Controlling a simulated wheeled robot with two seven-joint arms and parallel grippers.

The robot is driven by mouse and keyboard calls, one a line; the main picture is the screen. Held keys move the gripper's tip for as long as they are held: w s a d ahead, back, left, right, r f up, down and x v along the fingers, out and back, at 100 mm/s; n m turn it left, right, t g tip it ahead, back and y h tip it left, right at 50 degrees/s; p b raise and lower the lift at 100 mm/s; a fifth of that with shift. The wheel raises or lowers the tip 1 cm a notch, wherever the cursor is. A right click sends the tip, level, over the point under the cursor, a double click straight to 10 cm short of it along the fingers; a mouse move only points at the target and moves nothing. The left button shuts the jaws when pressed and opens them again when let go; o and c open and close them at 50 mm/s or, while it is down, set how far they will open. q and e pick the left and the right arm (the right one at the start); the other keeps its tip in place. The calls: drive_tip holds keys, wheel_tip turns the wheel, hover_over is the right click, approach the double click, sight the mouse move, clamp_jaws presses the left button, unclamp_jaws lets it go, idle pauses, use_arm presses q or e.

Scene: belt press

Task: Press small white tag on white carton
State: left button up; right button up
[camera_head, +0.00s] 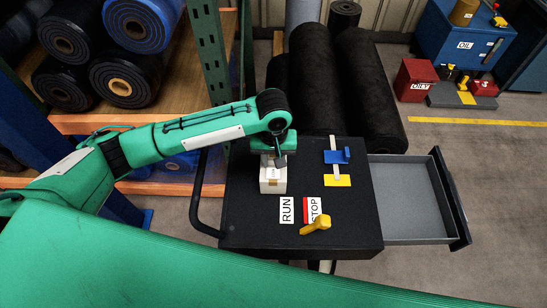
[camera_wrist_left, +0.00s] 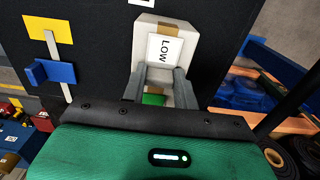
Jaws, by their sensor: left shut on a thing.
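A white carton (camera_head: 272,186) with a tan tape strip stands on the black cart top (camera_head: 240,215). It also fills the upper middle of the left wrist view (camera_wrist_left: 147,27). The small white tag (camera_wrist_left: 164,49), printed LOW, lies against the carton's face, slightly tilted, between my left fingertips. My left gripper (camera_head: 276,159) is directly over the carton in the head view and shut on the tag; its two grey fingers (camera_wrist_left: 160,70) sit at the tag's sides. Whether the tag fully touches the carton I cannot tell. My right gripper is not in view.
RUN (camera_head: 286,210) and STOP (camera_head: 313,209) labels and a yellow lever (camera_head: 316,225) lie in front of the carton. A blue slider (camera_head: 337,156) and yellow plate (camera_head: 337,181) are to its right. An open grey drawer (camera_head: 408,200) extends right.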

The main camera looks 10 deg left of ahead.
use_arm(q)
drive_tip(key=o, duration=1)
drive_tip(key=shift+s+f, duration=0.1)
drive_tip(key=shift+f, duration=0.05)
drive_tip(key=shift+r, duration=0.55)
wheel_tip(320, 180, up, 13)
drive_tip(key=b, duration=0.4)
